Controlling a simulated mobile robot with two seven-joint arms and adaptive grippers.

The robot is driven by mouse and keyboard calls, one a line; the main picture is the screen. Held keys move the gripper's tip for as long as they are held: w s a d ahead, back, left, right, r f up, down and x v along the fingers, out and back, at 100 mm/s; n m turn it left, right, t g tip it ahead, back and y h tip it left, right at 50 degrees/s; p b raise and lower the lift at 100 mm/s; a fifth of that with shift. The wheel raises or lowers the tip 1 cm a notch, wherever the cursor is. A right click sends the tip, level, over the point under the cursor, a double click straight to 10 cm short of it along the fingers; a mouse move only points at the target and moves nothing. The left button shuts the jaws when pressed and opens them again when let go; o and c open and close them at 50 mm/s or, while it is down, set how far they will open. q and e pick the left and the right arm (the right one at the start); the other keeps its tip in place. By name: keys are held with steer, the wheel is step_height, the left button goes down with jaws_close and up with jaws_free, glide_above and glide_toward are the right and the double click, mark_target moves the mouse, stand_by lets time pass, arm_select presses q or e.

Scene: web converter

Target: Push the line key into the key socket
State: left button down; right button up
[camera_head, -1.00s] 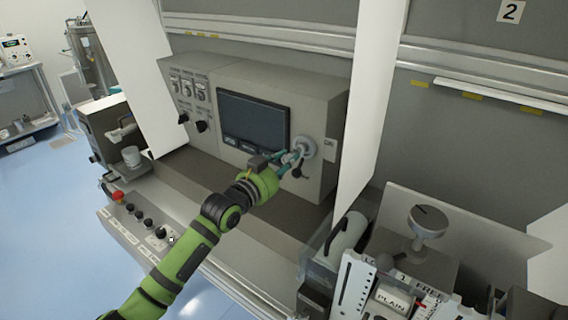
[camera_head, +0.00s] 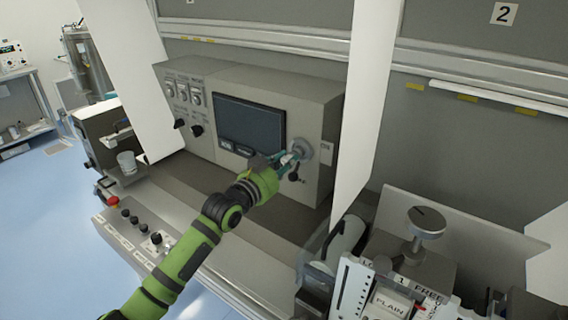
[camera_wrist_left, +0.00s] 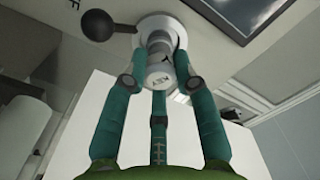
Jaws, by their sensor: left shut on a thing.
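The line key (camera_wrist_left: 158,72) is a light grey cylinder with lettering on its end, seen in the left wrist view. My left gripper (camera_head: 287,163) is shut on it, with teal fingers on its sides in the left wrist view (camera_wrist_left: 158,85). The key socket (camera_head: 302,149) is a round light grey collar on the grey panel, right of the dark screen. In the left wrist view the socket (camera_wrist_left: 160,25) is directly beyond the key, and the key lines up with it. How deep the key sits is hard to tell. My right gripper is out of view.
A black ball-ended lever (camera_wrist_left: 96,25) is close beside the socket. The dark screen (camera_head: 250,124) is left of it in the head view. A white upright panel (camera_head: 365,105) stands to the right. A ledge (camera_head: 262,215) lies below.

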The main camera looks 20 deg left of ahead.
arm_select(q)
steer(key=c, duration=0.9)
jaws_free()
steer(key=v, duration=1.2)
